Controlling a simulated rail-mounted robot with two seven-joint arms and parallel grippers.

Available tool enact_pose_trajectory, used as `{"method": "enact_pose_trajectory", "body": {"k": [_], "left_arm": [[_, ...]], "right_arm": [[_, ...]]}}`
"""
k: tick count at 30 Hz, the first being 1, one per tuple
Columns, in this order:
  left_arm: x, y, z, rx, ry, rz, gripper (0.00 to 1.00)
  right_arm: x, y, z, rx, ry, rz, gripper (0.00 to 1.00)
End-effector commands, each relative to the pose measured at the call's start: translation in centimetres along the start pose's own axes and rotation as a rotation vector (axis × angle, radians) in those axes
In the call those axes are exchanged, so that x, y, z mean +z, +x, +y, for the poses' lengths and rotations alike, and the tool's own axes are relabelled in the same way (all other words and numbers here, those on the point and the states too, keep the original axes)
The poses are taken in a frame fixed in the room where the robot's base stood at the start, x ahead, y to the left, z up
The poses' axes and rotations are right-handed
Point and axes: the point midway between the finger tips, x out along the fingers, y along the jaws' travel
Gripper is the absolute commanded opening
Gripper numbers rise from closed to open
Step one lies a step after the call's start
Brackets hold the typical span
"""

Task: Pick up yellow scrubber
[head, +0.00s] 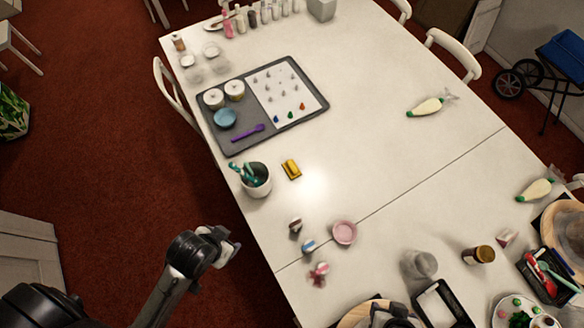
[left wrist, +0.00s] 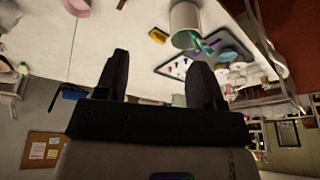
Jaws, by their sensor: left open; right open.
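The yellow scrubber (head: 291,169) lies on the white table (head: 375,160), just right of a white cup (head: 257,183) holding teal-handled tools. It also shows near the top of the left wrist view (left wrist: 157,35), beside the cup (left wrist: 184,18). My left gripper (head: 230,245) is beyond the table's left edge, below and left of the scrubber and apart from it. In the left wrist view its two dark fingers (left wrist: 158,72) are spread with nothing between them.
A grey tray (head: 236,145) with bowls and a purple tool lies beyond the cup. A pink bowl (head: 344,232) and small striped items (head: 308,247) stand nearer. A dark-framed tray (head: 446,305) and jars crowd the lower right. The table's middle is clear.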

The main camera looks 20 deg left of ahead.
Motion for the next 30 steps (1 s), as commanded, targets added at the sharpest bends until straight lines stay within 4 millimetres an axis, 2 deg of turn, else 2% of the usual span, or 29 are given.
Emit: {"method": "enact_pose_trajectory", "body": {"k": [1,10,17,19,23,27,30], "left_arm": [[0.0,0.0,0.0,0.000,0.000,0.000,0.67],[0.0,0.0,0.1,0.003,-0.004,0.001,0.96],[-0.2,0.1,0.3,0.008,-0.011,0.005,0.96],[-0.8,0.5,0.1,0.004,-0.009,0.023,0.96],[-4.2,2.0,-0.6,-0.015,-0.004,0.115,0.96],[-10.5,3.2,-2.0,-0.058,0.023,0.290,0.96],[-15.2,3.1,-1.9,-0.078,0.073,0.425,0.96]], "right_arm": [[0.0,0.0,0.0,0.000,0.000,0.000,0.52],[0.0,0.0,0.0,0.000,0.000,0.000,0.52],[0.0,0.1,0.0,0.000,0.000,0.000,0.52],[0.2,0.6,0.0,0.000,0.000,0.000,0.52],[0.9,2.8,-0.1,-0.001,0.000,0.001,0.52],[2.1,6.6,-0.3,-0.001,0.001,0.001,0.52],[3.0,9.3,-0.4,-0.002,0.002,-0.001,0.52]]}}
